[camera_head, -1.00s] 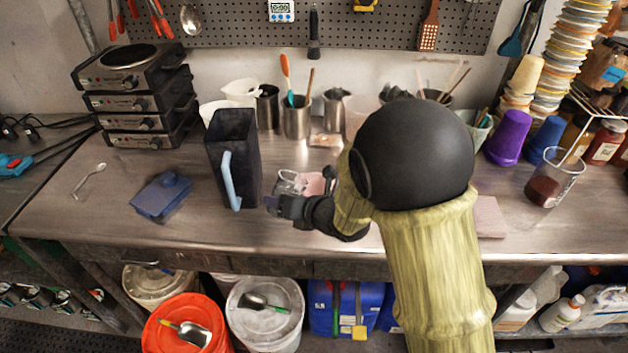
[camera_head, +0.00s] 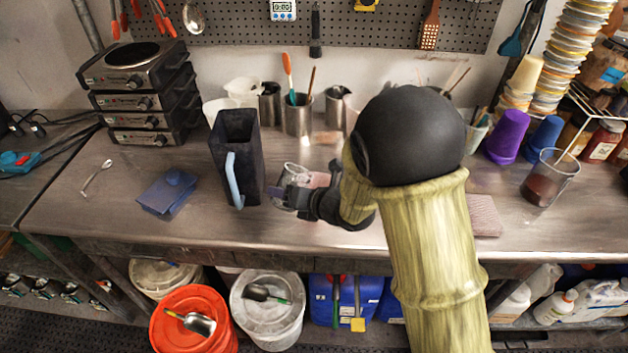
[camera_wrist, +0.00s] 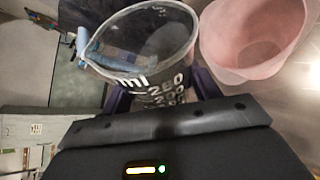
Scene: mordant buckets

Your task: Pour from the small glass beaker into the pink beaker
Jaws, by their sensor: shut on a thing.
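In the head view my gripper (camera_head: 290,196) holds the beaker (camera_head: 294,172) low over the bench. The pink beaker (camera_wrist: 252,36) stands just right of the glass beaker in the wrist view, its open mouth facing the camera. In the head view the pink beaker (camera_head: 319,179) is partly hidden behind my arm. Liquid in the glass beaker cannot be made out.
A tall dark jug (camera_head: 236,150) with a blue handle stands close left of my gripper. A blue box (camera_head: 167,193) and a spoon (camera_head: 97,177) lie further left. Metal cups (camera_head: 297,117) stand behind. A beaker of dark red liquid (camera_head: 549,180) stands at the right.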

